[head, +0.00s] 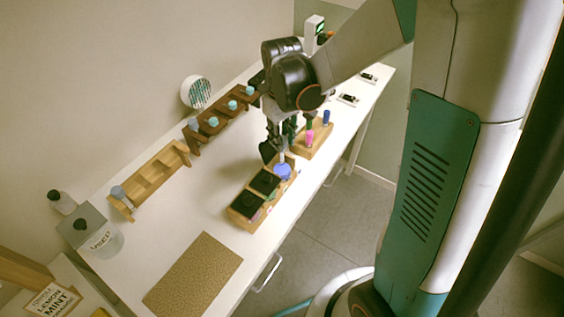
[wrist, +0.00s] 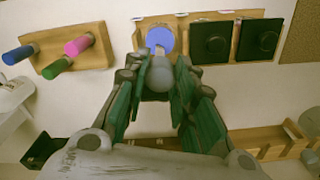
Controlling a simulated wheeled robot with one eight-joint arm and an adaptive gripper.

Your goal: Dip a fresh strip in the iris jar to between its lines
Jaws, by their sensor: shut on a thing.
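My gripper (wrist: 158,88) points down over the small wooden rack at the table's near edge. It is shut on a grey rounded piece (wrist: 161,72), which looks like a knob or stopper. The piece lines up with a blue-violet round top (wrist: 160,38), also seen in the head view (head: 282,172); I cannot tell whether they are joined. No label tells me which jar is iris. A white round holder (head: 196,92) with teal-and-white stripes, possibly strips, stands by the wall.
A wooden block (head: 314,140) holds pink, green and blue pegs. Wooden racks (head: 150,178) (head: 222,118) with pale-blue-capped bottles line the back. A clear container marked USED (head: 104,240) stands at the left. A brown mat (head: 196,274) lies in front; the middle table is clear.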

